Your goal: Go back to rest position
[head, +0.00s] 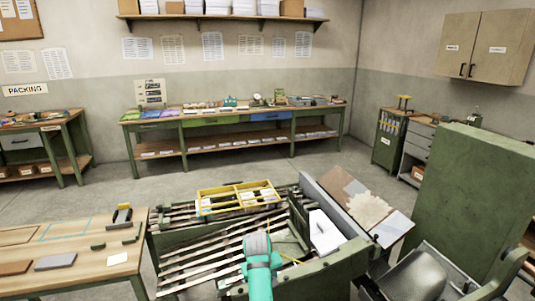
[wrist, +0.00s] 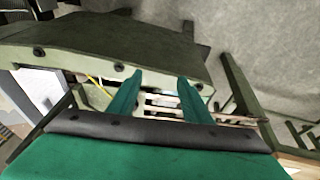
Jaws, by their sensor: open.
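My gripper (wrist: 159,80) shows in the wrist view with two teal fingers spread apart and nothing between them. Beyond the fingers is a green panel with dark bolts (wrist: 120,42); I cannot tell whether they touch. In the head view my teal and grey arm reaches in from the bottom middle, over a slatted green bench (head: 190,257). The fingertips cannot be made out there. A white sheet with a pen-like dark mark (head: 326,236) lies on the machine right of my arm.
A yellow tray (head: 238,191) sits on the slats. Workbenches (head: 235,118) line the back wall. Floor is clear between them and the slatted bench.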

